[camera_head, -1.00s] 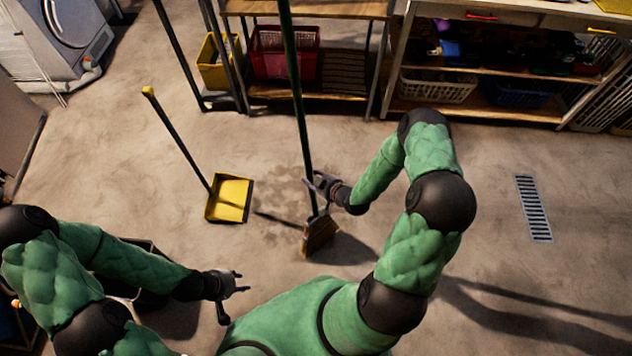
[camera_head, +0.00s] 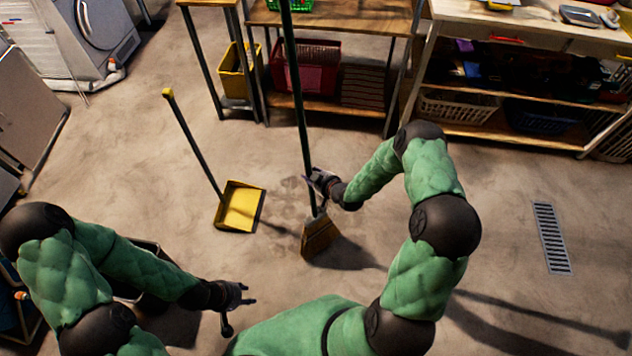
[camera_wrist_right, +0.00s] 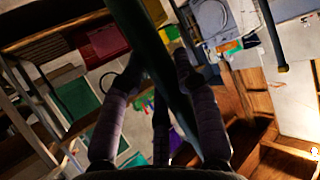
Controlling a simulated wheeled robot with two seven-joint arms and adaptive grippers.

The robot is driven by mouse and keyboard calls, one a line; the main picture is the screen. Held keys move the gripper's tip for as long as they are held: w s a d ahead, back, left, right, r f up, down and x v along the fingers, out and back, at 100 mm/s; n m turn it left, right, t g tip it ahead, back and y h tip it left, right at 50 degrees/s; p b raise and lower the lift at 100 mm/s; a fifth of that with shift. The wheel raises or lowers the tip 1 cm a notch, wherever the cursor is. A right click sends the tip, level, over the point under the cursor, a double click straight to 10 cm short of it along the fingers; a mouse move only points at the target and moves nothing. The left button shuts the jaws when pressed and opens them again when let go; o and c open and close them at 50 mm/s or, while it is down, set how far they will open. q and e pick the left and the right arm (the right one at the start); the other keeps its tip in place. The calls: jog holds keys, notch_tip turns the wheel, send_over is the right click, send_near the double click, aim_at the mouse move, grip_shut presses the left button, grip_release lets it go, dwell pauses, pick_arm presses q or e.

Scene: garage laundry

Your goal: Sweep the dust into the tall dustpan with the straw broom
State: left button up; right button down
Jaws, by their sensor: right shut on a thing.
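The straw broom (camera_head: 318,236) stands nearly upright, its long dark green handle rising out of the top of the head view. My right gripper (camera_head: 318,184) is shut on the handle just above the bristles; the handle also passes between its fingers in the right wrist view (camera_wrist_right: 160,75). The tall yellow dustpan (camera_head: 239,207) stands on the floor to the left of the broom, its yellow-tipped handle upright. The dust (camera_head: 290,192) seems to be a faint darker patch on the floor between pan and broom. My left gripper (camera_head: 246,298) is empty with its fingers apart, low at left.
A shelf unit (camera_head: 345,105) with a red basket (camera_head: 306,66) and a yellow bin (camera_head: 239,72) stands at the back. A workbench (camera_head: 540,35) is at back right. A floor drain (camera_head: 552,238) lies at right. The floor around the dustpan is mostly clear.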

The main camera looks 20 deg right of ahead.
jog(key=shift+w+a+b, duration=0.2)
jog(key=shift+w+b, duration=0.25)
jog(key=shift+w, duration=0.65)
jog(key=w+a, duration=0.3)
jog(key=w, duration=0.7)
jog(key=shift+w+b, duration=0.35)
jog(key=shift+w, duration=0.05)
jog(key=shift+d, duration=0.1)
jog(key=r+p, duration=0.1)
jog(key=s+r+p, duration=0.1)
jog(key=r, duration=0.1)
jog(key=s+r+p, duration=0.1)
jog(key=r+p, duration=0.1)
jog(key=shift+d, duration=0.2)
